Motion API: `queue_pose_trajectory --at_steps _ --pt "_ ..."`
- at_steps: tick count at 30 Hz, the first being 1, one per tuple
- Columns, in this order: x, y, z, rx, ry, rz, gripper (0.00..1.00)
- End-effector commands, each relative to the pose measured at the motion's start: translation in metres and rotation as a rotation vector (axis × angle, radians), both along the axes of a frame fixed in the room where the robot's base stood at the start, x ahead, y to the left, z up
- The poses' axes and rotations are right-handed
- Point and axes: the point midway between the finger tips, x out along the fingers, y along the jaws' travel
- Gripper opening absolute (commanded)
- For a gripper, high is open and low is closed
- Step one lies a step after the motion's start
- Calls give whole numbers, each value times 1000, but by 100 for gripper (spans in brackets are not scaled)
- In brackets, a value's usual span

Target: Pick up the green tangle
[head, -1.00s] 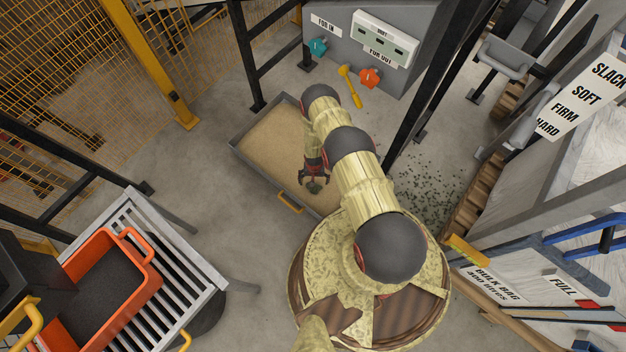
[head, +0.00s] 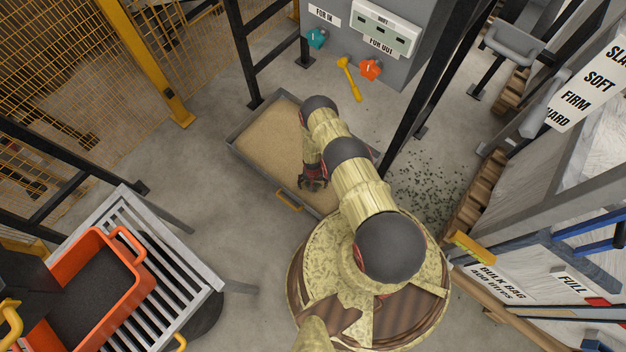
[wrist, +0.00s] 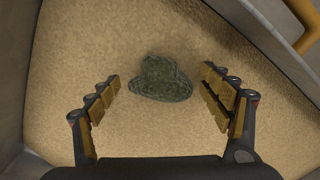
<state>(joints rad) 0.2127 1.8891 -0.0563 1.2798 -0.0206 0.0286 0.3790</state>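The green tangle (wrist: 162,79) is a dark green, lumpy clump lying on sand-coloured material in a grey tray (head: 245,152). In the wrist view it lies ahead of and between the fingers, with a gap on each side. My gripper (wrist: 163,95) is open and empty. In the head view my gripper (head: 313,184) is over the tray's near part, and the tangle is hidden there.
The tray has raised grey walls and a yellow handle (head: 288,200). Black posts stand near it. An orange crate (head: 128,290) sits on a slatted stand at left. Dark crumbs (head: 425,190) lie on the floor at right.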

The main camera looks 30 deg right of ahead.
Motion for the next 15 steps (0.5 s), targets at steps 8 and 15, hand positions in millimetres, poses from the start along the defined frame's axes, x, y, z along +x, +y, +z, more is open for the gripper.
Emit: queue_pose_trajectory --at_steps 8,15 --pt "0 0 0 0 0 0 61" --pt "0 0 0 0 0 0 47"
